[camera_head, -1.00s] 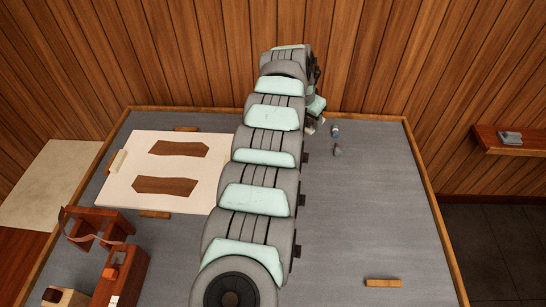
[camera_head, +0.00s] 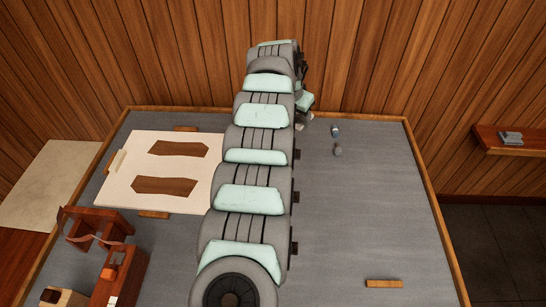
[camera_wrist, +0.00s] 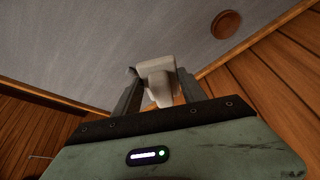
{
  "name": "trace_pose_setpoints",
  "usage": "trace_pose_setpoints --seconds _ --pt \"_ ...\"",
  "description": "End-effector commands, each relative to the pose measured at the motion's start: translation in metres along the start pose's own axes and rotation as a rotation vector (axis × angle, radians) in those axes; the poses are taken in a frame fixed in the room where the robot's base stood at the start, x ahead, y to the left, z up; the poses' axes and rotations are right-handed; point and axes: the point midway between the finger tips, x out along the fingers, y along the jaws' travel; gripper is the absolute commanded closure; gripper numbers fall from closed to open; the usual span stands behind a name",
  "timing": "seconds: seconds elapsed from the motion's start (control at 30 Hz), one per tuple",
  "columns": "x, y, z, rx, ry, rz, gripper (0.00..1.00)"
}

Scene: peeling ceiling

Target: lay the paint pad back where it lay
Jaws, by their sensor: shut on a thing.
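My gripper (camera_wrist: 157,78) is shut on a pale, off-white block-like thing, which I take to be the paint pad (camera_wrist: 157,68). The pad sits between the two dark fingers in the wrist view. In the head view my gripper (camera_head: 303,122) is near the back of the grey table, right of my arm and mostly hidden by it. I cannot tell whether the pad touches the table.
A white board (camera_head: 132,193) with two brown shapes lies left of my arm. Two small objects (camera_head: 335,131) stand right of my gripper. A wooden bar (camera_head: 383,283) lies front right. A raised edge (camera_head: 425,180) frames the table. The right side is largely clear.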

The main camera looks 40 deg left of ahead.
Motion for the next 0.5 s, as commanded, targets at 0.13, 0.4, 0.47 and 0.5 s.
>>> trace_pose_setpoints --seconds 0.13,0.4,0.47,0.5 --pt "-0.002 -0.004 0.002 -0.010 0.000 0.000 1.00" --pt "-0.005 -0.010 0.004 -0.038 0.008 -0.004 1.00" --pt "-0.004 -0.008 0.003 -0.036 0.010 -0.002 1.00" --pt "-0.004 -0.009 0.003 -0.037 0.009 -0.002 1.00"
